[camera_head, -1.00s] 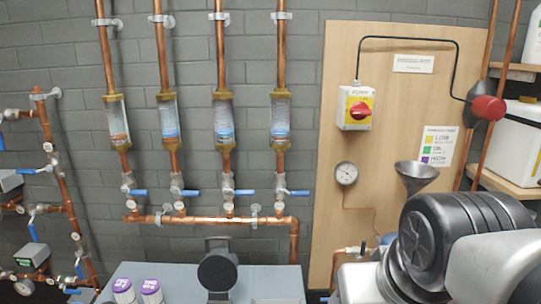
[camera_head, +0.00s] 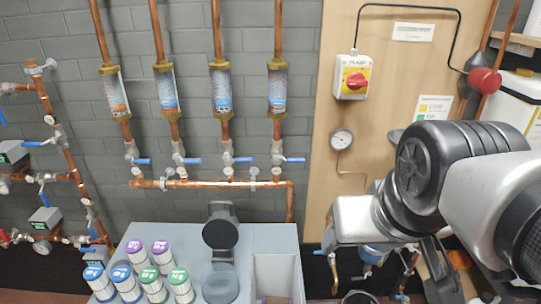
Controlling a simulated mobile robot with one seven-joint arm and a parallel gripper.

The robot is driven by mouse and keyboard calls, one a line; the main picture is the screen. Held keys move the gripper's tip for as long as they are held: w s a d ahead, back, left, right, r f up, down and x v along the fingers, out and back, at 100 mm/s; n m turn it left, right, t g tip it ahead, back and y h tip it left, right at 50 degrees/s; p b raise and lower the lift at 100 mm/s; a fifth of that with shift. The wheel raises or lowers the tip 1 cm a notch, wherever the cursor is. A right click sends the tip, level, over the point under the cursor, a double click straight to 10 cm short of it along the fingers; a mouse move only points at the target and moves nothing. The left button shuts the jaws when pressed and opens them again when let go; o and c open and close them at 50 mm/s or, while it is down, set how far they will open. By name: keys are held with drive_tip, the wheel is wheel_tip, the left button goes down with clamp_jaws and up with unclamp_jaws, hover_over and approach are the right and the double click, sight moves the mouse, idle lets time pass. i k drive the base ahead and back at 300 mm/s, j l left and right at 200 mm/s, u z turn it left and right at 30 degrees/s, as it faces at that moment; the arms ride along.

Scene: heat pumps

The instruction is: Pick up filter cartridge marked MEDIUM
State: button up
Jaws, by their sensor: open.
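Several upright filter cartridges with coloured caps stand on the left of a grey bench top in the head view. Two have purple caps (camera_head: 134,250), (camera_head: 160,252), two blue (camera_head: 97,280), (camera_head: 124,278), and two green (camera_head: 152,282), (camera_head: 180,283). White marks show on their caps, but they are too small to read, so I cannot tell which is MEDIUM. My gripper (camera_head: 440,278) hangs at the lower right, well to the right of the cartridges and apart from them. It is open, partly cut off below, and nothing shows between its fingers.
The grey bench (camera_head: 195,236) carries a black round-headed fixture (camera_head: 220,230) right of the cartridges. An open bin-like recess (camera_head: 275,268) lies further right. Copper pipes with blue valve handles (camera_head: 240,160) run along the wall behind. A wooden panel holds a red switch (camera_head: 356,82) and gauge (camera_head: 341,139).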

sight(152, 283)
drive_tip(key=k+l+u, duration=0.1)
drive_tip(key=u, duration=0.3)
drive_tip(key=k+u, duration=0.1)
drive_tip(key=u, duration=0.25)
drive_tip(key=k+l+u, duration=0.1)
drive_tip(key=u, duration=0.3)
drive_tip(key=k+u, duration=0.2)
drive_tip(key=u, duration=0.15)
drive_tip(key=i+j, duration=0.25)
drive_tip(key=i+j+z, duration=0.15)
drive_tip(key=j, duration=0.35)
drive_tip(key=i+j, duration=0.3)
drive_tip(key=i+j+z, duration=0.1)
drive_tip(key=i+j, duration=0.15)
drive_tip(key=j, duration=0.25)
drive_tip(key=i+j, duration=0.2)
drive_tip(key=j, duration=0.2)
drive_tip(key=i+j+z, duration=0.2)
drive_tip(key=l, duration=0.1)
